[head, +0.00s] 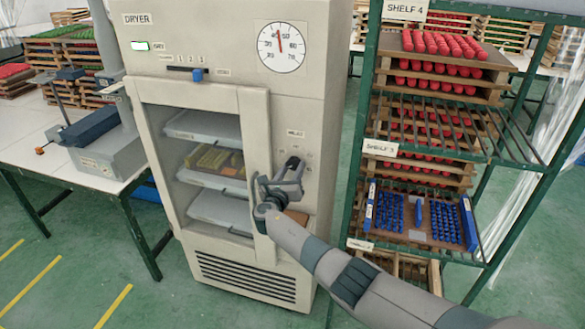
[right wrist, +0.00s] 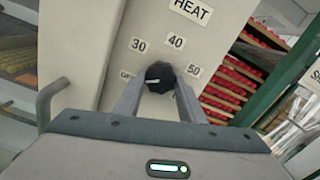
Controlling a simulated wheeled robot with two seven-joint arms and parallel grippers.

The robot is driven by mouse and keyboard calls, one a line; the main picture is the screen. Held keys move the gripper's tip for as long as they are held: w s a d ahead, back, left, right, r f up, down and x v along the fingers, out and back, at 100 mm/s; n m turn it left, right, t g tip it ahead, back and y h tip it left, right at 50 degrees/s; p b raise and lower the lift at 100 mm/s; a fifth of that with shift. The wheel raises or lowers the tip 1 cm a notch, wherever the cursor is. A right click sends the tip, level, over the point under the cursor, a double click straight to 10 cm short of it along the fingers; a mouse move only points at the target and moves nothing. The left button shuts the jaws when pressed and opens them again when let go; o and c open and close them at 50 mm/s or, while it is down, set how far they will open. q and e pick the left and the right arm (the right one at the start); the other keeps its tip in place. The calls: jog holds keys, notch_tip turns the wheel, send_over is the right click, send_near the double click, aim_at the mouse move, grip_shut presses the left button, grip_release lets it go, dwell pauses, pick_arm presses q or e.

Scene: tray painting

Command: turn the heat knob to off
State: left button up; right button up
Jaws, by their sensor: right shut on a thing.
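The heat knob (right wrist: 160,77) is black and round, on the dryer's pale panel under the HEAT label (right wrist: 191,10). Marks 30, 40, 50 and a partly blurred OFF (right wrist: 126,75) surround it. Its white pointer line lies toward the left, on the OFF side. My right gripper (right wrist: 158,90) is shut on the knob, with one finger on each side. My left gripper is not in view.
The dryer's glass door (head: 165,160) with trays behind it is left of my gripper, and its handle (right wrist: 50,100) stands close by. A green shelf rack (head: 357,150) with red and blue items is to the right. A white worktable (head: 60,160) stands at left.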

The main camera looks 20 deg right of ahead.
jog(key=shift+f, duration=0.2)
jog(key=o, duration=0.9)
jog(key=shift+o, duration=0.7)
jog(key=shift+r, duration=0.1)
jog(key=shift+s+a, duration=0.1)
jog(key=shift+s, duration=0.05)
jog(key=b+v, duration=0.4)
jog(key=v, duration=1.3)
jog(key=shift+a, duration=0.1)
